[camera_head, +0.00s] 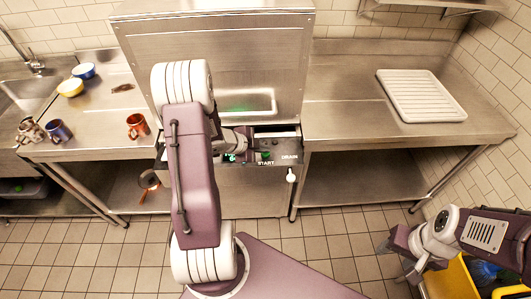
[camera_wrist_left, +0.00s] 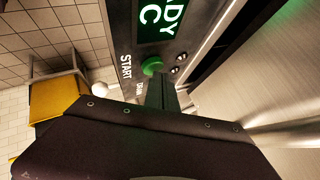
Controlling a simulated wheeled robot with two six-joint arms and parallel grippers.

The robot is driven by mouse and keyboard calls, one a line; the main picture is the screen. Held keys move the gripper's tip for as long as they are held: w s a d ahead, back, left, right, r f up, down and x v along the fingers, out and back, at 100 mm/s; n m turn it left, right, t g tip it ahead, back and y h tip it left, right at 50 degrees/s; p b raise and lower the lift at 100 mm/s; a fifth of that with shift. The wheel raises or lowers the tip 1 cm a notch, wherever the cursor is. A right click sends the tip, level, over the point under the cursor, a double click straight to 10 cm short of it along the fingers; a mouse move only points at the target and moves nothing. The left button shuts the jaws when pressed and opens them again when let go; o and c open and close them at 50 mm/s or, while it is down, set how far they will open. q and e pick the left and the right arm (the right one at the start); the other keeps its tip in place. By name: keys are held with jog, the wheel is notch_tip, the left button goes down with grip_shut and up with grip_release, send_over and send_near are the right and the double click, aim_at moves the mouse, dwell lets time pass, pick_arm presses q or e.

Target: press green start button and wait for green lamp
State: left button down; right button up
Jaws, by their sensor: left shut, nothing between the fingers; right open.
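The green start button (camera_head: 266,155) sits on the front panel of the steel machine, above the word START. In the left wrist view the button (camera_wrist_left: 152,66) shows just beyond my shut left fingers (camera_wrist_left: 161,92). I cannot tell whether they touch it. In the head view my left gripper (camera_head: 248,141) is at the panel, just left of the button, partly hidden by my arm. A lit green display (camera_wrist_left: 160,18) shows letters in the wrist view. My right gripper (camera_head: 393,248) is open and empty at lower right.
A white drain knob (camera_head: 290,176) hangs right of the button. Mugs, including a red one (camera_head: 138,126), and bowls (camera_head: 70,87) stand on the left counter. A white ribbed tray (camera_head: 420,96) lies on the right counter. A yellow bin (camera_head: 453,279) is below my right arm.

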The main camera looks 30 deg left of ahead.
aim_at(263, 154)
pick_arm(q)
jog(key=shift+f, duration=0.35)
dwell(0.5)
jog(key=shift+r+p, duration=0.75)
jog(key=shift+r, duration=0.2)
notch_tip(263, 154, up, 5)
jog(key=p, duration=0.5)
jog(key=shift+r, duration=0.1)
